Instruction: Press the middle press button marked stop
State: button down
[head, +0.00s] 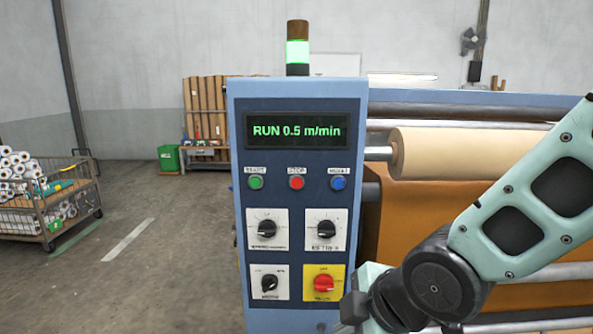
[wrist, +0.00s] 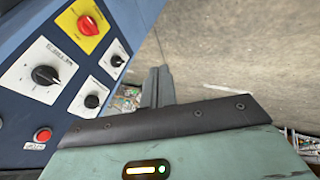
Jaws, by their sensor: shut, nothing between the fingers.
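The stop button (head: 296,183) is a red round button under a white label, in the middle of a row of three on the blue control panel (head: 237,300). The green start button (head: 256,183) is to its left and a blue button (head: 338,183) to its right. In the wrist view the red button (wrist: 42,135) shows at the lower left, beside the gripper body. My gripper (wrist: 158,72) is shut and empty, its fingers apart from the red button. In the head view my arm is at the lower right, below the button row; the fingertips are not clear there.
The display (head: 296,130) reads RUN 0.5 m/min and the signal lamp (head: 297,53) glows green. Below the buttons are black knobs (head: 267,228) and a red knob on a yellow plate (head: 324,283). A paper roll (head: 460,150) lies at the right. The floor left of the panel is open.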

aim_at(297, 183)
jog(key=w+a+r+n+t+y+p, duration=0.3)
jog(key=w+r+n, duration=0.2)
jog(key=n, duration=0.4)
jog(key=w+a+r+n+t+y+p, duration=0.3)
jog(key=w+r+n, duration=0.3)
jog(key=r+n, duration=0.2)
jog(key=shift+w+a+r+n+t+y+p, duration=0.2)
jog(key=shift+n+t+y+p, duration=0.25)
jog(key=shift+n, duration=0.65)
jog(key=shift+w+d+p, duration=0.15)
jog(key=shift+w+p, duration=0.5)
jog(key=shift+w, duration=3.75)
jog(key=shift+w+b, duration=0.4)
jog(key=shift+b, duration=0.05)
